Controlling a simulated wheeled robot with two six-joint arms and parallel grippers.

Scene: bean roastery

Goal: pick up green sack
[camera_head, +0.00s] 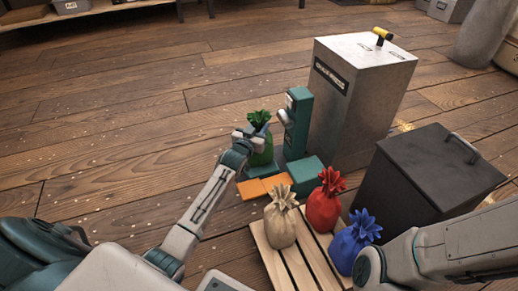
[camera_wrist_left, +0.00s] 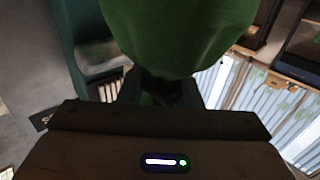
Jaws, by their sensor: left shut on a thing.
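The green sack (camera_head: 263,153), with a tied leafy top, is upright beside the teal machine (camera_head: 298,122). My left gripper (camera_head: 257,133) is shut on the green sack near its neck and partly covers it. In the left wrist view the green sack (camera_wrist_left: 180,35) fills the top middle, close against the dark gripper. The sack's bottom is just above or on the machine's teal base; I cannot tell which. My right arm comes in at the lower right of the head view, but its gripper is out of the picture.
A slatted wooden pallet (camera_head: 292,266) holds a beige sack (camera_head: 280,226), a red sack (camera_head: 323,208) and a blue sack (camera_head: 346,248). An orange plate (camera_head: 264,187) lies in front of the machine. A tall grey bin (camera_head: 357,105) and a black bin (camera_head: 418,185) stand right. Floor at left is clear.

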